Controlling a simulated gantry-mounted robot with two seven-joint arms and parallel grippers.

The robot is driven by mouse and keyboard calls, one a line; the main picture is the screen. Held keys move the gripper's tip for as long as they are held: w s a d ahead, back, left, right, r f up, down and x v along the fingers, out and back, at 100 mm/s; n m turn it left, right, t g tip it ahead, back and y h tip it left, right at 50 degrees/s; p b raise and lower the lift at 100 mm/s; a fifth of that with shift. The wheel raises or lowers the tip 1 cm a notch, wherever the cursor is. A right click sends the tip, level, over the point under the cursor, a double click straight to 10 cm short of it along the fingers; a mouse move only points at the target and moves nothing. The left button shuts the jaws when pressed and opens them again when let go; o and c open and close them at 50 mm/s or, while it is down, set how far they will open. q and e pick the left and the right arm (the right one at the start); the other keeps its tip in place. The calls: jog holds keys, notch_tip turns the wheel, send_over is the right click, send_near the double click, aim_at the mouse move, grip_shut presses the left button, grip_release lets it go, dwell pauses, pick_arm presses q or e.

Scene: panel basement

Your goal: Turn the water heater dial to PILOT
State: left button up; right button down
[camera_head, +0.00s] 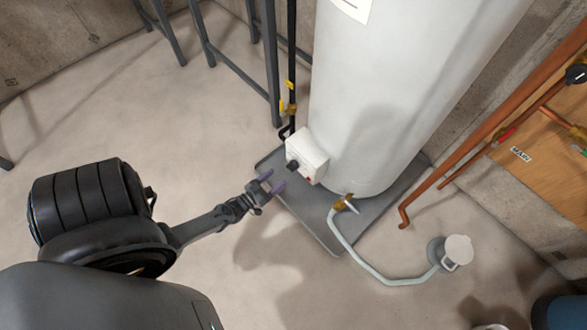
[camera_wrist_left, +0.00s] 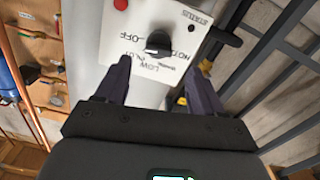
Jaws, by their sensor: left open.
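The water heater (camera_head: 390,80) is a tall white cylinder. A white control box (camera_head: 313,150) sits low on its side, with a black dial (camera_head: 292,166) on its face. In the left wrist view the dial (camera_wrist_left: 158,42) is ringed by the words OFF, PILOT, LOW, WARM and HOT, seen upside down. I cannot tell which word its pointer marks. A red button (camera_wrist_left: 121,4) and the word STATUS are also on the face. My left gripper (camera_head: 271,182) is open and empty, in front of the box, its fingers apart from the dial. My right gripper is not in view.
The heater stands on a grey tray (camera_head: 330,237). A drain valve (camera_head: 343,203) with a pale hose (camera_head: 366,266) leads to a floor drain (camera_head: 450,252). Copper pipes (camera_head: 480,148) run at right. A dark gas pipe (camera_head: 291,60) and metal shelving (camera_head: 240,70) stand behind. Floor at left is clear.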

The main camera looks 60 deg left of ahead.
aim_at(290, 168)
pick_arm(q)
jog(key=shift+w+a+b, duration=0.25)
jog(key=shift+w+b, duration=0.25)
jog(key=shift+w, duration=0.85)
jog(key=shift+w+a+b, duration=0.2)
jog(key=shift+w+b, duration=0.25)
jog(key=shift+w, duration=0.85)
jog(key=shift+w+a+b, duration=0.25)
jog(key=shift+w+b, duration=0.25)
jog(key=shift+w, duration=0.85)
jog(key=c, duration=1)
jog(key=shift+n, duration=0.4)
jog(key=n+p, duration=0.1)
jog(key=n, duration=0.2)
jog(key=shift+n+p, duration=0.4)
jog(key=shift+n, duration=1.6)
